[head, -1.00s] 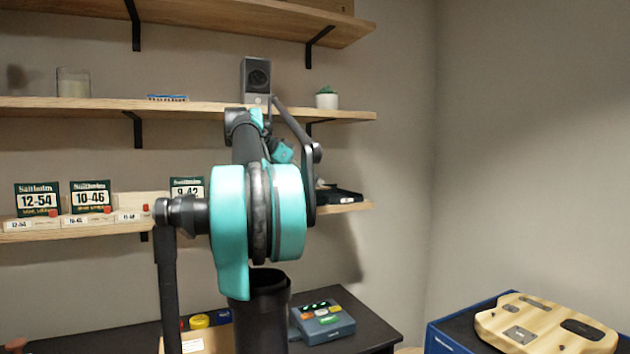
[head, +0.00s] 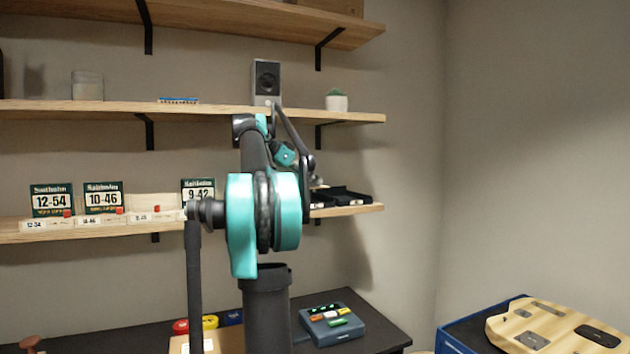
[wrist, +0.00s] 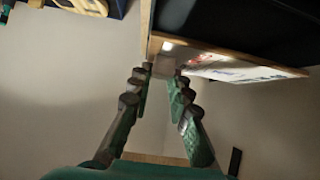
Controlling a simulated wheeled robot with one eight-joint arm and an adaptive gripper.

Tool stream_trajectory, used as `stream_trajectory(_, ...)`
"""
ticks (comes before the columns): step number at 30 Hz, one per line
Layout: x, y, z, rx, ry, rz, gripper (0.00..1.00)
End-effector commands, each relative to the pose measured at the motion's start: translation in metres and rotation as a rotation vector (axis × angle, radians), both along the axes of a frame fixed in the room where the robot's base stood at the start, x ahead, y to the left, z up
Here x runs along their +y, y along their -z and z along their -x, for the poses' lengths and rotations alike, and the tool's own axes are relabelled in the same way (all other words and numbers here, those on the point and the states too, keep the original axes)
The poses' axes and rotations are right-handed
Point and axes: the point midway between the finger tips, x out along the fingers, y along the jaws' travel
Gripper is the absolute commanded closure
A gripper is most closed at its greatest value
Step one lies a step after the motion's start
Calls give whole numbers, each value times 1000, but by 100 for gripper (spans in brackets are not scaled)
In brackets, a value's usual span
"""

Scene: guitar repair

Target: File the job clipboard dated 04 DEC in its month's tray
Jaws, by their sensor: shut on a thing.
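In the wrist view my gripper (wrist: 163,70) is shut on a thin brown-edged clipboard (wrist: 262,68). White paper with red marks shows on the clipboard, seen at a steep slant; its date is not readable. Part of the clipboard lies behind or against a large dark surface at the top right, and I cannot tell whether they touch. In the head view my own arm hides my gripper and the clipboard. Low black trays (head: 343,194) with small white labels stand at the right end of the lowest shelf, partly behind my arm; the labels are not readable.
The lowest shelf (head: 100,233) also holds string boxes (head: 103,198) at the left. Below are a dark bench with a tester box (head: 332,322) and a guitar body (head: 553,328) at right.

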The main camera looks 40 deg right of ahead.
Motion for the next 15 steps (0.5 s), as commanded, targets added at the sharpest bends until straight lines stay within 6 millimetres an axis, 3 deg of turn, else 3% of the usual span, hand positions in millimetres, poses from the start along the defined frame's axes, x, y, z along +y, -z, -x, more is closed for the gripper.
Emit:
stream_trajectory(3,-2,0,-9,0,0,0,100)
stream_trajectory(15,-2,30,-8,0,0,0,100)
